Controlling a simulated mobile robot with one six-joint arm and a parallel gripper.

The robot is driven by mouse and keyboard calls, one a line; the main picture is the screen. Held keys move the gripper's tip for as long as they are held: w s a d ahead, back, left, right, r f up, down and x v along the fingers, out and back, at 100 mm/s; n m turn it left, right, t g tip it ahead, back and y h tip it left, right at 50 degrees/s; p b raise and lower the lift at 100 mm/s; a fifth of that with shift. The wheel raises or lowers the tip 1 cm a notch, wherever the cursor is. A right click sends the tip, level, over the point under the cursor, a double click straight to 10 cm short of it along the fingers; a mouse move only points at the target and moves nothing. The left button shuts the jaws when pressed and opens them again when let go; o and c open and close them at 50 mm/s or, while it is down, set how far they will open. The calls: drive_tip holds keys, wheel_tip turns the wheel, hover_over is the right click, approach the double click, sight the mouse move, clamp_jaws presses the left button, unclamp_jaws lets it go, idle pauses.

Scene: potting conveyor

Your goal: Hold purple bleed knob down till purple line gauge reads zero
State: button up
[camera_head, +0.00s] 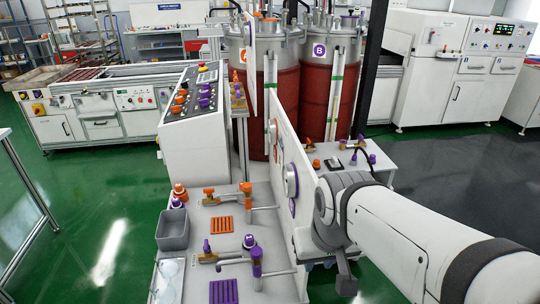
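I cannot tell which is the bleed knob. A purple-rimmed gauge (292,181) on the white panel (298,213) is seen almost edge-on, so its reading is unreadable. My arm comes in from the right, its joints beside the panel. I cannot make out my gripper or its fingers.
A matching orange valve (210,197) sits farther back on the bench. A grey bin (173,229) stands at its left edge. A control console (203,97) and two red tanks, one marked B (332,100), stand behind. Green floor is open at left.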

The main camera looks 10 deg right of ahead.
clamp_jaws()
idle(1.1)
